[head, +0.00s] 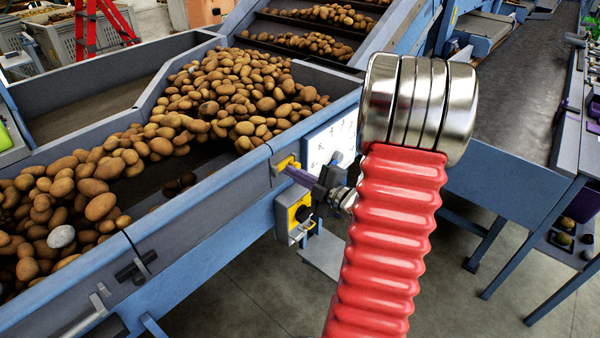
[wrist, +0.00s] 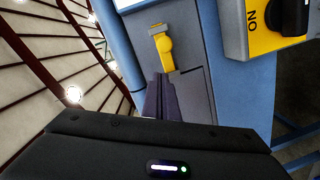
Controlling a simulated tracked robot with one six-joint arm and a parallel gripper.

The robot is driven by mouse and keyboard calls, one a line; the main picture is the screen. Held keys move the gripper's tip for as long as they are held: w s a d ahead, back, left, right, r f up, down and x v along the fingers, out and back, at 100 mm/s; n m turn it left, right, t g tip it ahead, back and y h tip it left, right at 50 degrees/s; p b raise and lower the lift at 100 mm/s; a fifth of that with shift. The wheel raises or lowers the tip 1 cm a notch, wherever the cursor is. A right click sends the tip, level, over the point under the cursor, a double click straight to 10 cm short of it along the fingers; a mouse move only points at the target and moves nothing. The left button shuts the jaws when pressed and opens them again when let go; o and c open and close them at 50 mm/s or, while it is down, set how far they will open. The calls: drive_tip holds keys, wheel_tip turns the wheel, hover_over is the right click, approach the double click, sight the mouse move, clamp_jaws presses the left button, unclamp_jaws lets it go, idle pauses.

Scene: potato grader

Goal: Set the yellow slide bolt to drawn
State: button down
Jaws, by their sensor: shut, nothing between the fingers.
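The yellow slide bolt (head: 281,165) is mounted on the blue-grey side wall of the potato hopper. In the wrist view the bolt (wrist: 166,54) shows more clearly, with a small plate at one end, a round knob and a flat bar. My gripper (head: 287,169) reaches it from the right in the head view, its dark purple fingers together and empty. In the wrist view the fingertips (wrist: 159,76) lie beside the bar's lower end, and I cannot tell whether they touch it. The fingers and arm hide part of the bolt in the head view.
A yellow switch box (head: 296,213) sits just below the bolt; its black knob (wrist: 291,14) shows in the wrist view. A white panel (head: 328,143) is behind my gripper. The hopper holds many potatoes (head: 235,95). A black latch (head: 135,266) is on the wall farther left.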

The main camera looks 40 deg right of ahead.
drive_tip(key=s+r, duration=0.1)
drive_tip(key=s, duration=0.9)
drive_tip(key=shift+s+a+r, duration=0.15)
drive_tip(key=shift+a+r, duration=0.05)
drive_tip(key=shift+f, duration=0.1)
idle(0.4)
drive_tip(key=s+d+f+m+g+h, duration=0.7)
drive_tip(key=s+d+f+m+g, duration=0.25)
drive_tip(key=d+f+m, duration=0.2)
drive_tip(key=w+a+r+y, duration=0.1)
drive_tip(key=a+r, duration=0.5)
drive_tip(key=a, duration=0.8)
drive_tip(key=w+a+r+m+g+y, duration=0.1)
drive_tip(key=a+r+y, duration=0.2)
drive_tip(key=a+r, duration=0.4)
drive_tip(key=w+a+r+y, duration=0.1)
drive_tip(key=a+r, duration=0.6)
drive_tip(key=a, duration=1.3)
drive_tip(key=shift+a+r+m+g+y, duration=0.25)
drive_tip(key=shift+a+m+g+y, duration=0.15)
drive_tip(key=shift+y, duration=0.3)
